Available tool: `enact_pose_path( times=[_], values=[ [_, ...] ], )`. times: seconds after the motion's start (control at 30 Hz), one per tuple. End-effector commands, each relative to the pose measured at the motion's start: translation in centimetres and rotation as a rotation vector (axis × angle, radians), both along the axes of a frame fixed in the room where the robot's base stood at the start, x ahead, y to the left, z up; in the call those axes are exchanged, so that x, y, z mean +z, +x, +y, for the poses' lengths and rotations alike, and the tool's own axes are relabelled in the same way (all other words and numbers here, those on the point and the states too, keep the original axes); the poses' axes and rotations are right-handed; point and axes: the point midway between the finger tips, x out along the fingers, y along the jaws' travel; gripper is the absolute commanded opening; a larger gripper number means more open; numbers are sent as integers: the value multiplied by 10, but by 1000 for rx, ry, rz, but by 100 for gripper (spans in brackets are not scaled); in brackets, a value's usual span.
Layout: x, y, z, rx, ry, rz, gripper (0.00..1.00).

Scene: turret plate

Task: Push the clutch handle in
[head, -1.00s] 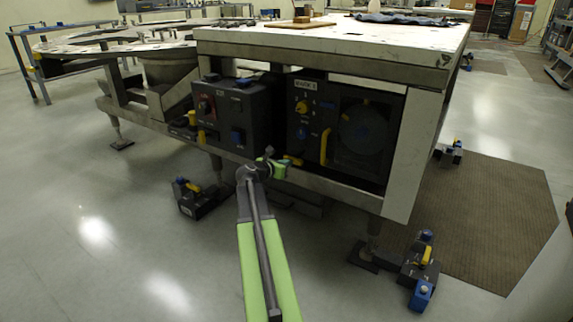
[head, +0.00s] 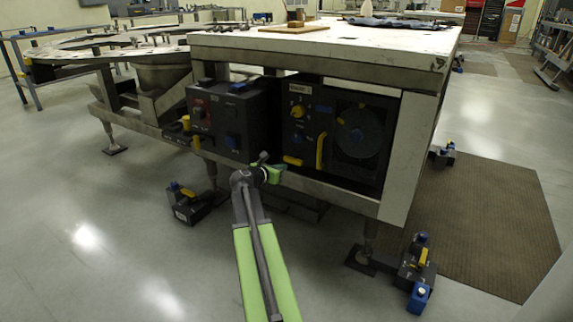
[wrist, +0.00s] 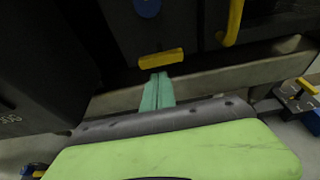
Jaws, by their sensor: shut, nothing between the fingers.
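A short yellow bar handle (head: 292,161) sits low on the dark control panel under the table; I take it for the clutch handle, though no label on it is readable. In the wrist view the yellow bar (wrist: 161,59) lies just beyond my fingertips, nearly horizontal. My gripper (head: 274,174) is in front of the panel, slightly left of and below the bar. In the wrist view its teal fingers (wrist: 158,75) are together and empty, pointing at the bar. I cannot tell whether the tips touch it.
A vertical yellow handle (head: 321,151) stands right of the bar, beside a round dark dial (head: 361,133). A dark control box (head: 232,120) projects at the left. The table's lower metal rail (wrist: 200,84) runs just under the bar. Pedal boxes (head: 190,205) stand on the floor.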

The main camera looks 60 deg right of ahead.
Motion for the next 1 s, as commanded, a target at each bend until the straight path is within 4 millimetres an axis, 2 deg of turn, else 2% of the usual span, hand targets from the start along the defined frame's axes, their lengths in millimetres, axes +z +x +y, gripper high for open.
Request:
enact_pose_path(
  times=[0.03, 0.1, 0.2, 0.33, 0.5, 0.8, 0.87, 0.93, 0.97, 1.0],
  values=[
    [10, -3, 18, 2, 0, 0, 0],
    [16, -4, 36, 4, 0, 0, 0],
    [23, -4, 60, 4, 1, -1, 0],
    [28, -5, 80, 4, 1, -1, 0],
    [30, -5, 91, 2, 1, -1, 0],
    [29, -5, 91, 2, 2, -1, 0],
    [33, 2, 97, 13, 2, -2, 0],
    [44, 22, 115, 51, 2, -2, 0],
    [51, 35, 128, 75, 2, -1, 0],
    [61, 54, 149, 114, 2, -2, 0]
  ],
)
